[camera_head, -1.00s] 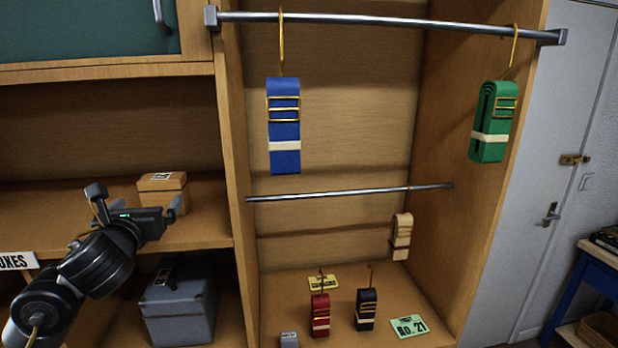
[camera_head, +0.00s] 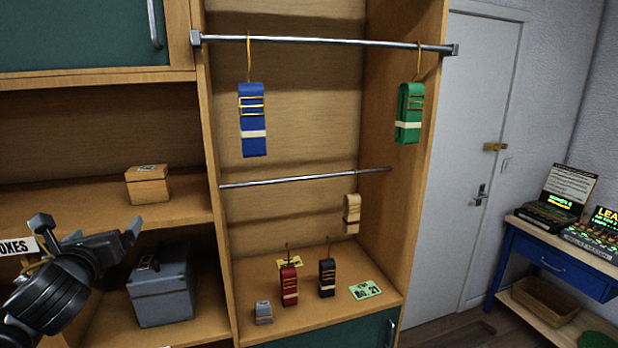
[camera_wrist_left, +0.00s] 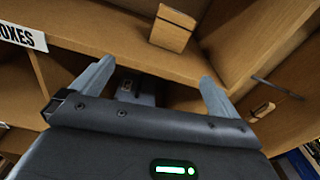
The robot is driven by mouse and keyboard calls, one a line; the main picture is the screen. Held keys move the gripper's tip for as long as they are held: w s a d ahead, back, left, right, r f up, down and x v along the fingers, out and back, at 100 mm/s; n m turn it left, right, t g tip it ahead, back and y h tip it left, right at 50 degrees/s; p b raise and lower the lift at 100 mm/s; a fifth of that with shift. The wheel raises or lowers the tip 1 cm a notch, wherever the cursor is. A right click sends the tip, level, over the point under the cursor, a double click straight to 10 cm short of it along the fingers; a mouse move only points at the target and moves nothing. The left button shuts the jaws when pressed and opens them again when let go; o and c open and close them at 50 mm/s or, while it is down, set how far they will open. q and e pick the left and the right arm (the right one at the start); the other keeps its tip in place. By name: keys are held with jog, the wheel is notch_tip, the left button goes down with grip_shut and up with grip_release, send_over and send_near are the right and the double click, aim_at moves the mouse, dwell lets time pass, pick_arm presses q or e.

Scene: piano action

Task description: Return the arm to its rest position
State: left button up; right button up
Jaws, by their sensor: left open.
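My left arm comes in at the lower left of the head view. Its gripper (camera_head: 90,228) is open and empty, in front of the left shelves. In the left wrist view the two fingers (camera_wrist_left: 150,85) are spread apart with nothing between them. Beyond them show the shelf edge, a small wooden box (camera_wrist_left: 173,28) and part of a grey case (camera_wrist_left: 128,88). In the head view the small wooden box (camera_head: 147,184) stands on the shelf and the grey case (camera_head: 162,290) stands below it, both apart from the gripper. My right gripper is not in view.
Blue (camera_head: 253,120) and green (camera_head: 409,113) straps hang from the upper rail (camera_head: 330,41). Red (camera_head: 289,285) and black (camera_head: 327,278) straps stand on the cabinet floor. A blue table (camera_head: 560,262) stands at right.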

pick_arm(q)
jog(key=s+d+f+n+g+h, duration=0.1)
jog(key=s+d+f+n+g, duration=0.2)
jog(key=f, duration=0.6)
jog(key=s+d+f+n+g+h, duration=0.1)
jog(key=s+d+f+n, duration=0.15)
jog(key=f+n, duration=0.5)
jog(key=s+d+f+n+g+h, duration=0.1)
jog(key=s+d+f+n+g, duration=0.15)
jog(key=f, duration=0.75)
jog(key=s+d+f+n+g+h, duration=0.1)
jog(key=s+d+f+n+g, duration=0.25)
jog(key=s+f+n, duration=0.65)
jog(key=s+d+f+n+g+h, duration=0.1)
jog(key=s+d+f+n+g, duration=0.4)
jog(key=s, duration=0.9)
notch_tip(320, 180, down, 36)
jog(key=s+a+n+b, duration=0.1)
jog(key=s+b, duration=0.1)
jog(key=b, duration=0.6)
jog(key=s+a+f+b, duration=0.1)
jog(key=s+f+b, duration=0.2)
jog(key=s+f, duration=0.5)
jog(key=s+a+f+b, duration=0.2)
jog(key=s+f, duration=0.5)
jog(key=f, duration=0.6)
jog(key=shift+s+g+b, duration=0.3)
jog(key=shift+s+b, duration=0.05)
jog(key=shift+b, duration=0.3)
